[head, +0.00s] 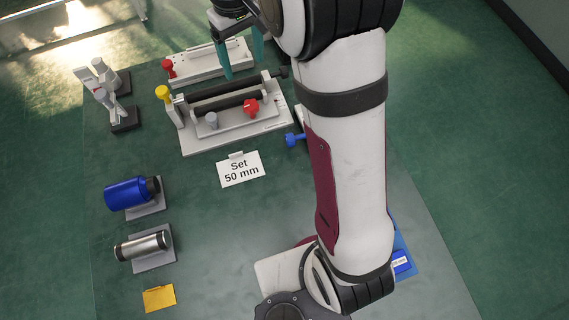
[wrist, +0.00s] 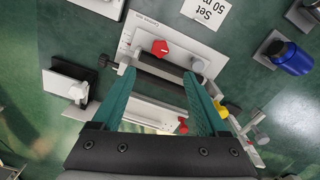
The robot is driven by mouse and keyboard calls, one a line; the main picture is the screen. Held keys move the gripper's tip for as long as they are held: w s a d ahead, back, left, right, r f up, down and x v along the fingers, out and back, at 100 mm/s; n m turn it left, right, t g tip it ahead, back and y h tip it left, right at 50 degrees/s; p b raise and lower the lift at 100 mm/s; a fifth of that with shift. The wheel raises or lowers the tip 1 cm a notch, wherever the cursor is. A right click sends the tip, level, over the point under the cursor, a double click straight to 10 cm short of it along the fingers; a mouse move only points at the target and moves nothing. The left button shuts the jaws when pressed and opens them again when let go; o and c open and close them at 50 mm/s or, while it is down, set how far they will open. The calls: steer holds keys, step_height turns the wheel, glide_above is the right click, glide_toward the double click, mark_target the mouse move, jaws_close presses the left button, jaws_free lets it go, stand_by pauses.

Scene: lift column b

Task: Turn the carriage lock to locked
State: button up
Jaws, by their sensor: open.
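A light grey fixture (head: 203,145) with a dark rail (head: 225,96) stands near the back of the mat. A red knob (head: 250,107) sits on its front plate, with a small grey knob (head: 211,119) to its left. I cannot read which knob is the carriage lock or its setting. The red knob also shows in the wrist view (wrist: 160,48), beyond my fingertips. My gripper (head: 242,68) is open and empty, with teal fingers pointing down behind the rail. In the wrist view my gripper (wrist: 160,75) has the rail between its fingertips, apart from the red knob.
A yellow knob (head: 162,93) stands at the fixture's left end and a blue knob (head: 295,140) at its right. Behind is another fixture with a red knob (head: 168,66). A "Set 50 mm" card (head: 240,172), blue bottle (head: 124,194) and silver cylinder (head: 142,246) are in front.

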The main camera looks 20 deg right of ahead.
steer(key=s+r+m+y, duration=0.1)
steer(key=s+m, duration=0.7)
steer(key=s, duration=1.7)
steer(key=shift+s+a+r+y, duration=0.15)
steer(key=shift+s+r+y, duration=0.2)
steer(key=shift+r, duration=0.35)
